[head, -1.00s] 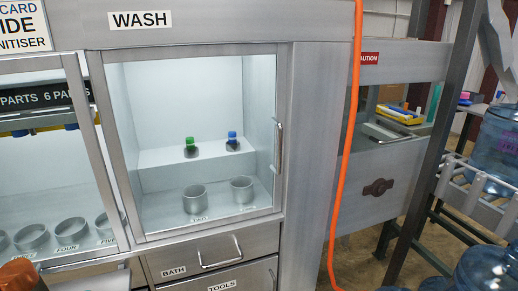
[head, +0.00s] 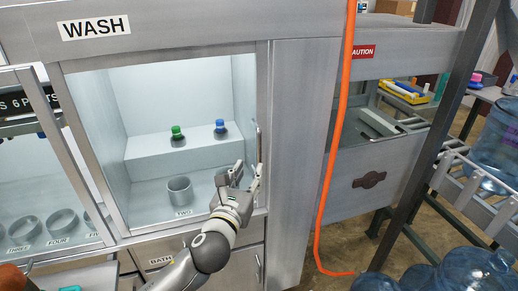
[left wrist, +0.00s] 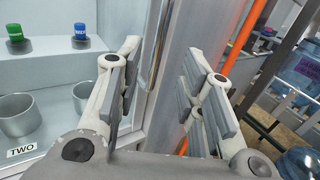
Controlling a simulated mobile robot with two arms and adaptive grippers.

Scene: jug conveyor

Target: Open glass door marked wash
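The glass door (head: 92,160) under the WASH sign (head: 96,25) looks shut in its steel frame. Its upright bar handle (head: 258,142) is on the door's right side. My left gripper (head: 243,176) is in front of the door's lower right part, close to the lower end of the handle. In the left wrist view my left gripper (left wrist: 165,85) has its two fingers wide apart with nothing held between them. The door's edge and the steel cabinet side show beyond the fingers. I cannot tell whether a finger touches the handle. My right gripper is not in view.
Behind the glass stand a green-capped bottle (head: 177,137), a blue-capped bottle (head: 220,129) and a metal cup (head: 180,190) labelled TWO. An orange hose (head: 336,140) hangs right of the cabinet. Drawers lie below. Large blue jugs (head: 465,270) stand at lower right.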

